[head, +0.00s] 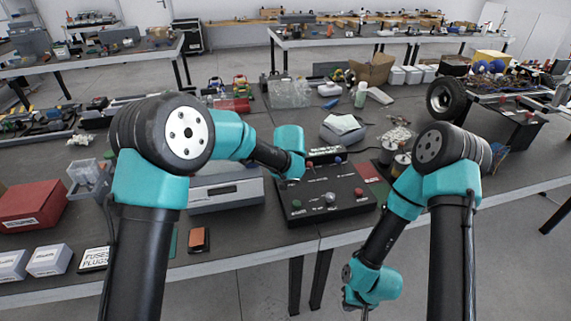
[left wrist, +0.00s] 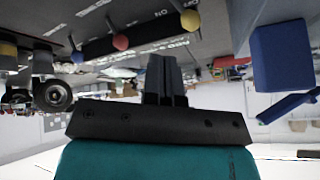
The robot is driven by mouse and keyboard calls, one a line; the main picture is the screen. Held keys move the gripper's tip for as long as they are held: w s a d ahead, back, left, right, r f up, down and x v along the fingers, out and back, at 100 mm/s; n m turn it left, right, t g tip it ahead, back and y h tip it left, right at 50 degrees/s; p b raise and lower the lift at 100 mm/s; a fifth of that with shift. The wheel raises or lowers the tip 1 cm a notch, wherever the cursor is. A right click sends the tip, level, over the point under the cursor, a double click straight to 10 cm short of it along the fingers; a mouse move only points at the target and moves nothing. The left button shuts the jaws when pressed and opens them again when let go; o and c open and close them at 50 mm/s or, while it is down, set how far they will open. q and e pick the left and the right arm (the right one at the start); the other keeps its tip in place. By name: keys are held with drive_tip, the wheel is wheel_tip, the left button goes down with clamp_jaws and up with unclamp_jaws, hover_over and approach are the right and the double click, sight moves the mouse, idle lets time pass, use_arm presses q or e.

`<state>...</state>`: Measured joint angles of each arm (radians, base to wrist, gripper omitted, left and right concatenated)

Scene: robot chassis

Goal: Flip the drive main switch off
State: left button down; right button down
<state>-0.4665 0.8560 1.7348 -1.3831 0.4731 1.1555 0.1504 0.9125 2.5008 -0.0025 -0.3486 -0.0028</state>
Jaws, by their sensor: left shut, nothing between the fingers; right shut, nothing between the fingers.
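A black control box (head: 345,205) lies on the bench in the head view, with small levers and coloured knobs on its top. Its labels are too small to read there, so I cannot tell which is the drive main switch. In the left wrist view, which looks upside down, a yellow-tipped lever (left wrist: 190,20) and a red-tipped lever (left wrist: 120,42) show beside "ON" labels. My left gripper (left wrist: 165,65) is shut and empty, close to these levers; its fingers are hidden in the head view. My right gripper (head: 355,302) is shut and empty, low in front of the bench edge.
A grey case (head: 225,192) stands left of the control box. A grey device with paper (head: 343,130) and metal cans (head: 402,162) stand behind it. An orange-topped block (head: 199,240) lies near the front edge. A blue block (left wrist: 282,55) shows in the left wrist view.

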use_arm(q)
drive_tip(key=a+v, duration=0.1)
drive_tip(key=v, duration=0.7)
drive_tip(key=shift+s+a, duration=0.2)
